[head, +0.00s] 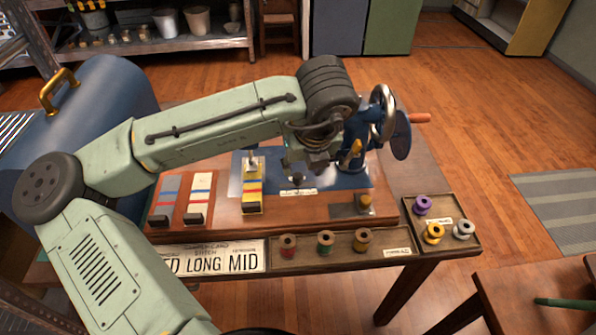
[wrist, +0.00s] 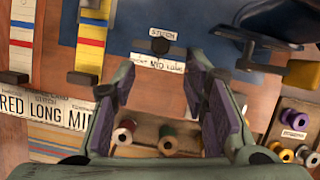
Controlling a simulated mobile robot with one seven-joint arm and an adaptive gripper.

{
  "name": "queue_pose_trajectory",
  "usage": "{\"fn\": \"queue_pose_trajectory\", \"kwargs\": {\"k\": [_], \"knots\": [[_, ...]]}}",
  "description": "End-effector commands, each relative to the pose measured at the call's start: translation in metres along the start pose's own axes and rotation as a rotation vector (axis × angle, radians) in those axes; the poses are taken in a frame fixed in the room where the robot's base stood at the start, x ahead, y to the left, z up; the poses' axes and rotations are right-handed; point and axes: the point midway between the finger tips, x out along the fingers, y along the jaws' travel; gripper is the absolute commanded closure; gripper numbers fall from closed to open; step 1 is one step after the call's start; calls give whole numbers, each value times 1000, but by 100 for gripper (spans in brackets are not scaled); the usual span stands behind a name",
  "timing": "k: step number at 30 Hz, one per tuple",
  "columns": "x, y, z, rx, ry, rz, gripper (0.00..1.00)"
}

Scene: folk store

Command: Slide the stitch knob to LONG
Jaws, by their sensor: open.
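The stitch knob (wrist: 160,46) is a small dark knob in the wrist view, between a STITCH label above and a SHORT–MID–LONG scale (wrist: 158,63) below. It sits over about the MID mark. In the head view the knob (head: 297,181) shows small and dark under my arm, above a white label. My gripper (wrist: 161,70) is open and empty, its purple-padded fingers apart on either side of the scale. The knob shows in the gap beyond the fingertips; contact cannot be told. In the head view my gripper (head: 313,158) is mostly hidden by my wrist.
A card (head: 205,261) reading LONG and MID lies at the table front. A blue sewing machine (head: 358,140) with a handwheel stands close right. Spool trays (head: 335,262) line the front and right.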

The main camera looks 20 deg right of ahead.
Motion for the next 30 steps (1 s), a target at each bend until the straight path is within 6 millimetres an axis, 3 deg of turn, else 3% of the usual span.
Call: {"fn": "queue_pose_trajectory", "kwargs": {"k": [6, 12, 24, 30], "knots": [[42, 0, 0, -4, 1, 0, 60], [66, 0, 1, -3, -1, -2, 60], [73, -1, 1, -4, -3, -3, 60], [73, -1, 1, -4, -3, -3, 74]]}}
